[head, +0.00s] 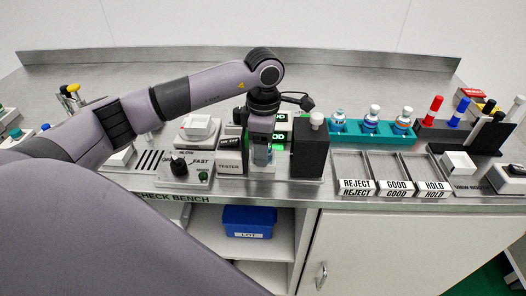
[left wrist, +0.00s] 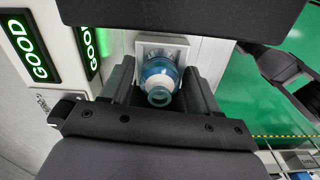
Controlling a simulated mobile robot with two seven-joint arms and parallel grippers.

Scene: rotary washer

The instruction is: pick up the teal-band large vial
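My left gripper (head: 262,158) points down over the tester at the middle of the bench. In the left wrist view its two dark fingers (left wrist: 160,95) stand on either side of a vial with a blue-teal band and a pale cap (left wrist: 160,82). The vial stands in front of a white square fitting (left wrist: 163,44). The gaps between fingers and vial are very small; I cannot tell if they touch. In the head view the vial is mostly hidden by the gripper. My right gripper is not clearly in view.
A teal rack (head: 352,140) holds several capped vials right of the tester. A dark block with a pale knob (head: 311,150) stands close right of my gripper. REJECT, GOOD and HOLD trays (head: 395,187) lie at the front. Green GOOD displays (left wrist: 32,58) are lit beside the gripper.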

